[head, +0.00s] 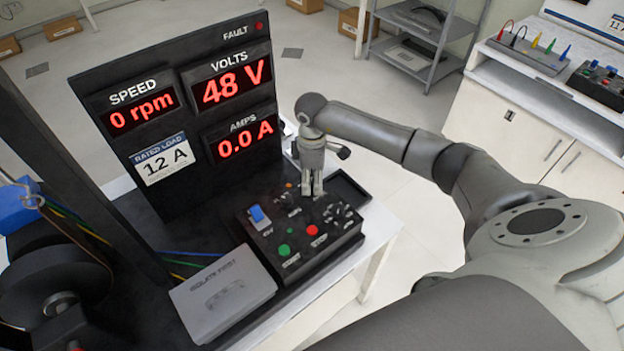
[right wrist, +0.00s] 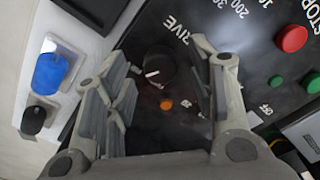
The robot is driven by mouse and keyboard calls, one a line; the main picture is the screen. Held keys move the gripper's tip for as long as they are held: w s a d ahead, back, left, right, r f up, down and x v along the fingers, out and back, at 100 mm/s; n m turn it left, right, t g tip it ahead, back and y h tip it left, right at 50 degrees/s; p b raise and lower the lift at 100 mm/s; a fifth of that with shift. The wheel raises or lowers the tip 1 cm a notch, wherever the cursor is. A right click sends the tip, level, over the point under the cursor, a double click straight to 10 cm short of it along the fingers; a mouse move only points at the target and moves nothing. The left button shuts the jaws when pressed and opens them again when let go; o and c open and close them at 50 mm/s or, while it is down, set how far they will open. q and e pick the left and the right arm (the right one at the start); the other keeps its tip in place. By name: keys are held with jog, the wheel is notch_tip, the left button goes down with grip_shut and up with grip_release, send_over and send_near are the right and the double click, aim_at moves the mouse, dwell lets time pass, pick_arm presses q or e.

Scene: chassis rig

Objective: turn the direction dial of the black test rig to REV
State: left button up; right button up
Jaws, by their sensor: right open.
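The black test rig (head: 180,190) stands on a white table, with its display board upright and its control box (head: 345,235) in front. My right gripper (head: 312,192) points down over the far part of the control box. In the right wrist view its fingers (right wrist: 160,105) are open, and a black dial (right wrist: 154,68) with a white pointer line shows between them, apart from both. I cannot tell whether this is the direction dial. My left gripper is out of view.
The control box carries a blue switch (head: 258,214), a green button (head: 284,250) and a red button (head: 312,230). The displays read 0 rpm, 48 V and 0.0 A.

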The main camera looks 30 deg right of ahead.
aim_at(312, 182)
notch_tip(312, 182, up, 11)
dwell(0.3)
dwell(0.5)
